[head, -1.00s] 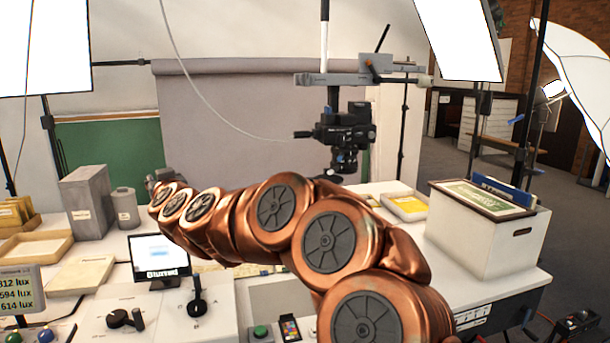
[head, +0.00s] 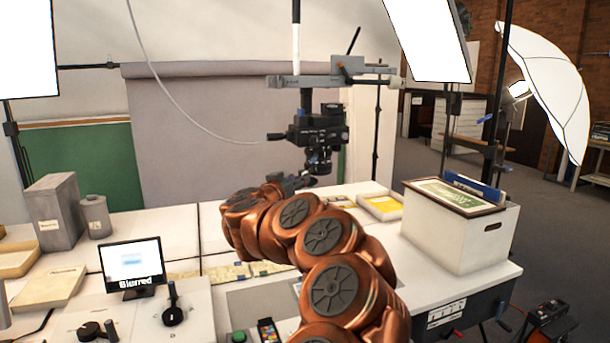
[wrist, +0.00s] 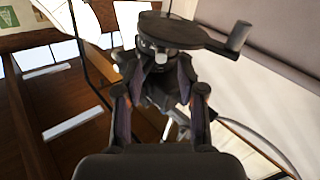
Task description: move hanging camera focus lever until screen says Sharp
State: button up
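The black hanging camera (head: 318,132) points down over the table, with its lens below and a dark handle (head: 276,137) at its left side. The screen (head: 132,264) on the table reads "Blurred". My gripper (head: 300,182) is just below the lens, small and partly merged with it in the head view. In the wrist view its two fingers (wrist: 160,72) stand apart below a dark round part (wrist: 175,32) with a grey knob (wrist: 239,37) at its right, perhaps the focus lever. I cannot tell whether a finger touches it. I see nothing clearly held.
A white box (head: 460,230) with folders stands at the right of the table. A black lever (head: 172,310) and a grey box (head: 55,212) are at the left. Light panels and an umbrella (head: 550,85) stand around. The middle back of the table is mostly flat.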

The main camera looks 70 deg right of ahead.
aim_at(306, 172)
jog(key=shift+s+d+p, duration=0.1)
jog(key=shift+d+p, duration=0.35)
jog(key=shift+d, duration=2.4)
jog(key=shift+c, duration=0.2)
grip_shut()
